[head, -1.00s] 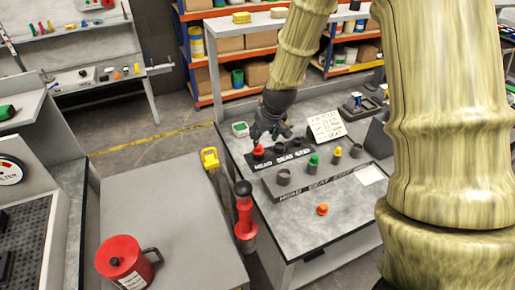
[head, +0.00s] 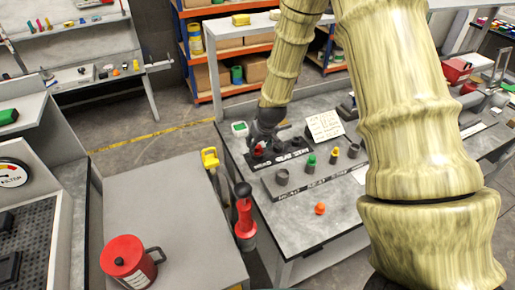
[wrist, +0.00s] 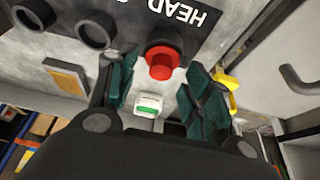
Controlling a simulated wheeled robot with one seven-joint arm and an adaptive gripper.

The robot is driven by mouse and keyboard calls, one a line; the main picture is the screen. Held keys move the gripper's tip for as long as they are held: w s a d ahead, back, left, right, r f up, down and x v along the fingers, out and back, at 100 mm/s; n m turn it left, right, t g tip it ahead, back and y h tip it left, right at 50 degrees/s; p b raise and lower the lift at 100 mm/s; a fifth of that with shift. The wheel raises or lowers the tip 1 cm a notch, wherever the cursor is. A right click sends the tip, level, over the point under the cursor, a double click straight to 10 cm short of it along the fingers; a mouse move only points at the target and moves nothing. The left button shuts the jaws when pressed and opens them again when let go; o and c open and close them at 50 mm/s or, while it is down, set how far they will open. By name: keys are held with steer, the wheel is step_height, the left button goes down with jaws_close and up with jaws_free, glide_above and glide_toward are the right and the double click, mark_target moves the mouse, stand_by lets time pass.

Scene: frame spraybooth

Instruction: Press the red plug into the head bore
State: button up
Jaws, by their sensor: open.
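The red plug (head: 258,152) stands at the HEAD end of the rear dark rack (head: 290,157), partly hidden by my gripper in the head view. In the wrist view the red plug (wrist: 160,62) shows between the two green fingers of my gripper (wrist: 162,88), which is open with gaps at both sides. Two empty dark round holders (wrist: 92,32) sit beside it on that rack. The front block (head: 308,188) is also lettered. At its left end is a dark, hollow cylinder (head: 282,176), seemingly the head bore, with no plug visible in it.
A green plug (head: 311,159) and a yellow plug (head: 334,157) stand along the front block. An orange knob-like piece (head: 320,208) lies on the bench nearer me. A white sign (head: 324,125) stands behind. A red pump-like tool (head: 244,215) stands beside the bench.

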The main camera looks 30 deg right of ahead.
steer(key=shift+x, duration=1)
steer(key=c, duration=0.8)
steer(key=shift+r, duration=0.2)
